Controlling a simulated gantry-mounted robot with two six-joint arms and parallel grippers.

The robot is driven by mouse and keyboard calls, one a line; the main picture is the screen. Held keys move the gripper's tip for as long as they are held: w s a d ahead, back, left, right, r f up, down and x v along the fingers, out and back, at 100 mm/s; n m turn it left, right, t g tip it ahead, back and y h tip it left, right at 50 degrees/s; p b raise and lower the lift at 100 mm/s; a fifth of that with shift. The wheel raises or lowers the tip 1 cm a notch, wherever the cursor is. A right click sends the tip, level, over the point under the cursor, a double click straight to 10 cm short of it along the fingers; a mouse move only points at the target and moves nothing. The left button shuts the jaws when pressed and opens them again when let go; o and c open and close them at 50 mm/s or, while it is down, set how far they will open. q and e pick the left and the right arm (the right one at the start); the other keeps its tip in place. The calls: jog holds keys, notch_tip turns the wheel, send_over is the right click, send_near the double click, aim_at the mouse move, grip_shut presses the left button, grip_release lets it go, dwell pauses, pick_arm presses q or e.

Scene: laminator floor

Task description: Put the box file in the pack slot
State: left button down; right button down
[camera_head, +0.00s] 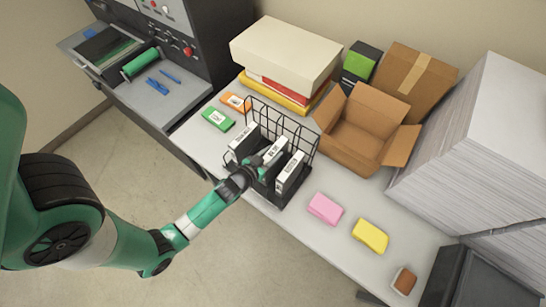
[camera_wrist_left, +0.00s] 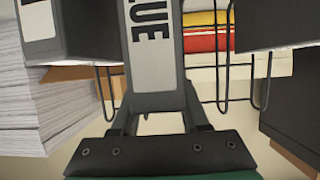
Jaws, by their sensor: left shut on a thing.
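A black wire rack (camera_head: 308,136) stands on the table with three dark box files with white labels. The left file (camera_head: 243,145) and the right file (camera_head: 290,172) stand on either side of the middle one. My left gripper (camera_head: 257,169) is shut on the middle box file (camera_head: 276,151), at its near end. In the left wrist view the held file (camera_wrist_left: 152,50) shows a label ending in "LUE" between my fingers (camera_wrist_left: 158,112). The file's base is hidden, so I cannot tell whether it touches the rack floor. My right gripper is out of view.
An open cardboard box (camera_head: 350,140) stands right of the rack, and stacked boxes (camera_head: 285,55) lie behind it. Pink (camera_head: 325,208) and yellow (camera_head: 370,236) blocks lie on the right part of the table. Green (camera_head: 218,118) and orange (camera_head: 236,102) packs lie on the left.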

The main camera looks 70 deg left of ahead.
pick_arm(q)
jog(key=f, duration=0.1)
jog(key=f+b, duration=0.1)
jog(key=f, duration=0.1)
jog(key=shift+w+a+f+b, duration=0.1)
jog(key=shift+w+a+b, duration=0.15)
jog(key=shift+w+b, duration=0.1)
jog(key=shift+f, duration=0.25)
jog(key=shift+f, duration=0.2)
jog(key=shift+c, duration=2)
grip_release()
jog(key=shift+s, duration=0.1)
jog(key=shift+r, duration=0.1)
